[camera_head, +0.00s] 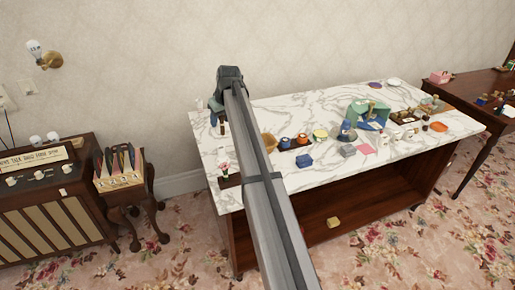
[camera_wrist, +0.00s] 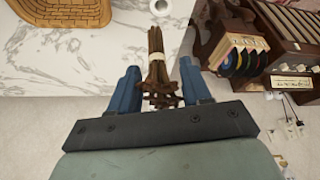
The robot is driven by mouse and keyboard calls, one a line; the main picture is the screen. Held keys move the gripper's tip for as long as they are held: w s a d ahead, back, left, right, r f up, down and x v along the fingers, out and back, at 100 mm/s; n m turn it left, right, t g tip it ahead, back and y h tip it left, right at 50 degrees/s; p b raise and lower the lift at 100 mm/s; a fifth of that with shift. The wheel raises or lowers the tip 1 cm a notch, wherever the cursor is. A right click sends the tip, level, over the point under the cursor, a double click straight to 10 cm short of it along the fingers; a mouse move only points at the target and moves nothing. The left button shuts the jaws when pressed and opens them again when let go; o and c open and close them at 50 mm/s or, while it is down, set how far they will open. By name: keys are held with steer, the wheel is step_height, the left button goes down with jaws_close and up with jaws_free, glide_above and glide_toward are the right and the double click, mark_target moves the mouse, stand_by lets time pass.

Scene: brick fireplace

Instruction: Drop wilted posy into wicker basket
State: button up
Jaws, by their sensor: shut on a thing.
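The wilted posy (camera_wrist: 157,55) is a bundle of brown, dried stems with a ragged, dark end. In the wrist view my gripper (camera_wrist: 160,78) is shut on it, with a blue finger on either side. The posy is over the left end of the marble-topped table, near its edge. The wicker basket (camera_wrist: 62,18) is woven and tan, cut off at the top left of the wrist view, and the posy is beside it, not over it. In the head view my gripper (camera_head: 216,104) is at the table's far left corner, and the basket (camera_head: 268,142) is partly hidden by my arm.
The marble table (camera_head: 300,110) carries several small items right of my arm, including a green piece (camera_head: 370,113). A pink flower (camera_head: 224,168) stands at the near left. A radio (camera_head: 40,190) and a record rack (camera_head: 120,172) stand left of the table.

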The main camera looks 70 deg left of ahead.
steer(key=w+d+f, duration=0.1)
steer(key=w+f, duration=0.2)
steer(key=w, duration=1.1)
steer(key=shift+w+f, duration=0.25)
steer(key=shift+f, duration=0.05)
steer(key=shift+d+f, duration=0.1)
steer(key=shift+f, duration=2.85)
steer(key=o, duration=1.1)
steer(key=v, duration=1.3)
steer(key=shift+d+r, duration=0.2)
steer(key=shift+r, duration=0.1)
steer(key=shift+w, duration=0.1)
steer(key=shift+w, duration=0.1)
